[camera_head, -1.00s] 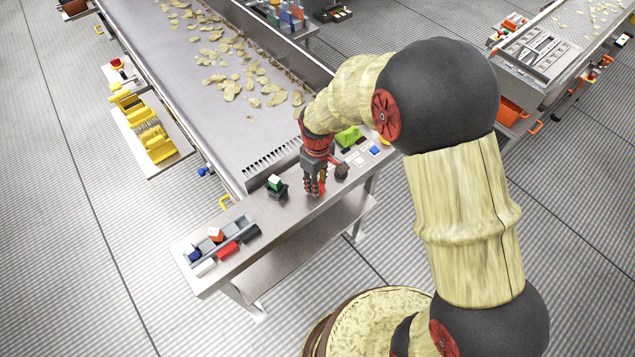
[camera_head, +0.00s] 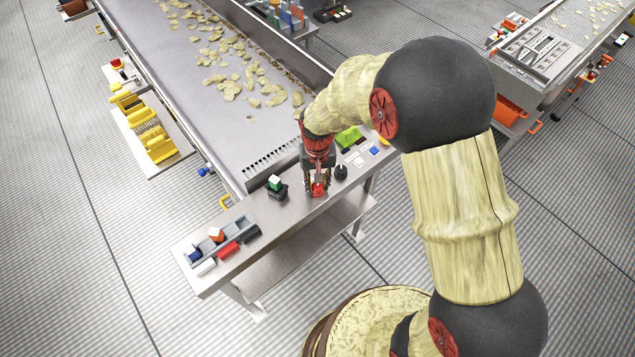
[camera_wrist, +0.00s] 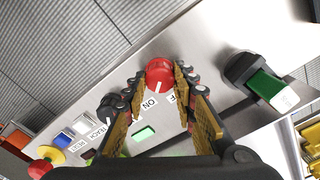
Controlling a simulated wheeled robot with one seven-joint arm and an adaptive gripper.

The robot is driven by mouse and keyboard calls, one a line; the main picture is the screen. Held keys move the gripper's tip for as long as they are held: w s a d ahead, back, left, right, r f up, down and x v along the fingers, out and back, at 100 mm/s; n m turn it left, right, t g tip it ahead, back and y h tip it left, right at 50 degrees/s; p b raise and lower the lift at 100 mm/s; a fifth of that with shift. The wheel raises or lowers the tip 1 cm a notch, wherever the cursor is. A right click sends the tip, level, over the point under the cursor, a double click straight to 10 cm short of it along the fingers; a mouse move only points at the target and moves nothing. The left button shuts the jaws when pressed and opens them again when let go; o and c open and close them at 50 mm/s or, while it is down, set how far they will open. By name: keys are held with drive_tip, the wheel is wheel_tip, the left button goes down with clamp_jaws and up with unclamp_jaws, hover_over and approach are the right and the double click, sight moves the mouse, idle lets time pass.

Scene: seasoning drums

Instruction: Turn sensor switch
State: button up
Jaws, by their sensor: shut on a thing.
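A round red knob (camera_head: 319,188) with a white pointer line stands on the panel of the near metal table. In the wrist view, the red knob (camera_wrist: 159,76) sits between my two fingers, with ON and OFF labels printed beside it. The pointer line is on the knob's lower part, above the ON label. My gripper (camera_head: 318,184) points down over the knob and is shut on its sides. It also shows in the wrist view (camera_wrist: 160,88), one tan-padded finger on each side.
A black knob (camera_head: 341,172) stands close on the right. A black block with a green and white rocker (camera_head: 275,184) stands to the left. Further left is a grey tray (camera_head: 222,238) with coloured pieces. A conveyor (camera_head: 200,95) with chips lies behind.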

sight(318, 185)
drive_tip(key=shift+m, duration=0.7)
drive_tip(key=o, duration=1.1)
drive_tip(key=shift+o, duration=0.3)
wheel_tip(318, 185, up, 12)
idle(0.4)
